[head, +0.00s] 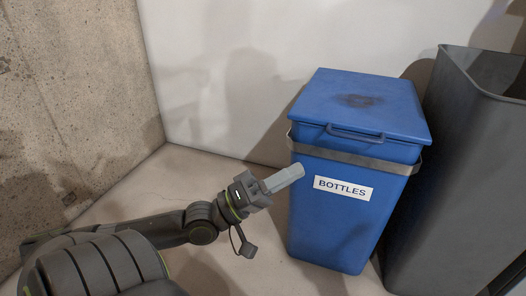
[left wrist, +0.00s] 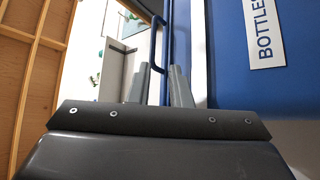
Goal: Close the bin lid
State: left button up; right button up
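The blue bin (head: 335,225) stands at the right of centre in the head view, with a white BOTTLES label (head: 343,188) on its front. Its blue lid (head: 335,95) lies flat or nearly flat over the top; I cannot tell whether a small gap is left under it. A bar handle (head: 355,133) runs along the lid's front edge and also shows in the left wrist view (left wrist: 154,45). My left gripper (head: 298,171) is at the bin's front left, below the lid. My right gripper is out of view.
A grey band (head: 350,157) runs around the bin below the lid. A tall dark grey open bin (head: 445,190) stands close on the right. A white wall (head: 215,70) is behind, and a concrete wall (head: 70,100) on the left. The floor left of the blue bin is clear.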

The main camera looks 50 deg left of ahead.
pick_arm(q)
jog(key=shift+v, duration=2.75)
